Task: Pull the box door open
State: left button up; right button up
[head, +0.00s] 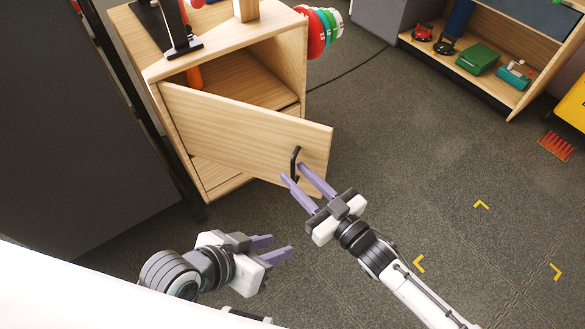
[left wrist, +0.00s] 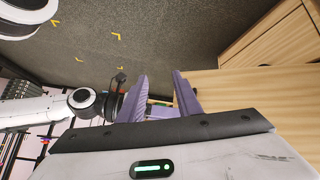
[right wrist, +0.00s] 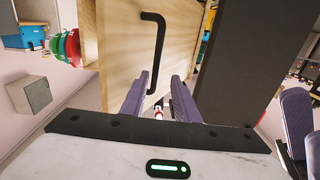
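The wooden box (head: 222,176) stands at the upper left of the head view, with its door (head: 235,125) partly open. The door's black handle (head: 295,160) is near its free edge; the handle also shows in the right wrist view (right wrist: 161,45). My right gripper (head: 292,170) is open, its purple fingertips close to the handle. In the right wrist view the handle's lower end lies near the gap between the fingertips; I cannot tell whether they touch it. My left gripper (head: 282,245) is open and empty, lower in the head view and apart from the door.
A dark panel (head: 70,120) stands close to the box's left side. Coloured discs (head: 320,30) are at the box's right side. A low shelf (head: 490,85) with several items is at the upper right. The grey floor (head: 420,160) on the right is mostly clear.

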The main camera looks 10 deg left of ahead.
jog(key=p+v, duration=0.2)
jog(key=v, duration=0.5)
jog(key=shift+s+d, duration=0.3)
